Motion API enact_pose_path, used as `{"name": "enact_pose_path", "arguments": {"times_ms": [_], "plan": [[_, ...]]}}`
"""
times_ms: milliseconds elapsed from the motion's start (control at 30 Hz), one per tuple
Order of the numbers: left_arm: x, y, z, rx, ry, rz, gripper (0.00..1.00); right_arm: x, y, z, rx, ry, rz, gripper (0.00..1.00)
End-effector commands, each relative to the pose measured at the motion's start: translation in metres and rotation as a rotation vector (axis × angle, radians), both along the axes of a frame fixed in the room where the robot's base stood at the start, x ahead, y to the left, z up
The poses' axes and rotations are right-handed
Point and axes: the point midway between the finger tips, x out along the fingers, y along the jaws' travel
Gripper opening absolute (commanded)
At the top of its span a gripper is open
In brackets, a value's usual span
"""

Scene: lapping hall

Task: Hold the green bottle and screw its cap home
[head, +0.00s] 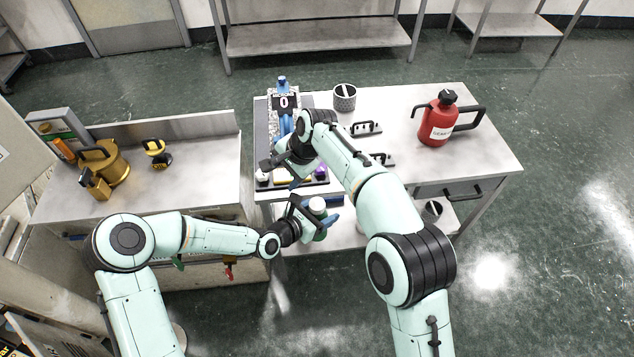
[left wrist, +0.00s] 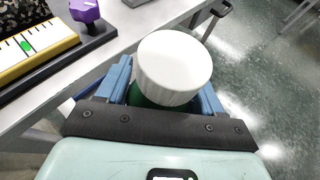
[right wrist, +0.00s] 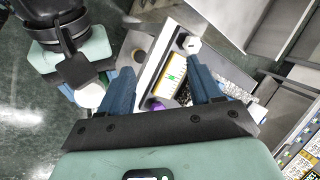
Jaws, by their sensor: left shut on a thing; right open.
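The green bottle (head: 321,236) is upright or nearly so, held clear of the table's front edge. Its white ribbed cap (head: 317,204) sits on top. My left gripper (head: 319,218) is shut on the bottle below the cap. In the left wrist view the cap (left wrist: 174,66) hides most of the green body (left wrist: 148,98) between the blue fingers. I cannot tell how tightly the cap is seated. My right gripper (head: 286,176) is open and empty, above and left of the cap, over the table's front. The right wrist view shows the white cap (right wrist: 90,95) left of its fingers.
A dark tray (head: 262,140) with a blue-posted gauge (head: 283,105) and small items lies behind the grippers. A red can (head: 437,120), a grey perforated cup (head: 344,97) and black handles stand on the table (head: 480,150). The left bench (head: 200,165) holds brass things (head: 110,165).

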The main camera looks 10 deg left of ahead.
Motion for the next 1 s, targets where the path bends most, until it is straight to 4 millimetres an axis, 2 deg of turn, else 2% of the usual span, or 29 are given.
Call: {"name": "enact_pose_path", "arguments": {"times_ms": [33, 100, 200, 267, 367, 433, 533, 667, 767, 867, 1000], "plan": [[0.0, 0.0, 0.001, -0.001, -0.002, 0.0, 0.0, 0.008, 0.02, 0.011, 0.098, -0.065, 0.04, 0.64], [0.0, 0.0, 0.001, -0.001, -0.002, 0.0, 0.0, 0.022, 0.046, 0.031, 0.233, -0.178, 0.082, 0.64], [0.0, 0.0, 0.001, -0.001, -0.002, 0.0, 0.0, 0.045, 0.073, 0.065, 0.398, -0.362, 0.096, 0.64], [0.0, 0.0, 0.001, -0.001, -0.002, 0.0, 0.0, 0.06, 0.081, 0.088, 0.475, -0.477, 0.077, 0.64], [0.0, 0.0, 0.001, -0.001, -0.002, 0.0, 0.0, 0.087, 0.082, 0.121, 0.552, -0.662, 0.002, 0.64], [0.0, 0.0, 0.001, -0.001, -0.002, 0.0, 0.0, 0.106, 0.073, 0.14, 0.566, -0.775, -0.078, 0.64], [0.0, 0.0, 0.001, -0.001, -0.002, 0.0, 0.0, 0.13, 0.052, 0.157, 0.53, -0.899, -0.212, 0.64], [0.0, 0.0, 0.001, -0.001, -0.002, 0.0, 0.0, 0.153, 0.012, 0.158, 0.395, -0.97, -0.393, 0.64], [0.0, 0.0, 0.001, -0.001, -0.002, 0.0, 0.0, 0.16, -0.019, 0.143, 0.241, -0.946, -0.506, 0.64], [0.0, 0.0, 0.001, -0.001, -0.002, 0.0, 0.0, 0.155, -0.047, 0.117, 0.068, -0.851, -0.572, 0.64], [0.0, 0.0, 0.001, -0.001, -0.002, 0.0, 0.0, 0.126, -0.074, 0.072, -0.164, -0.626, -0.555, 0.64]]}}
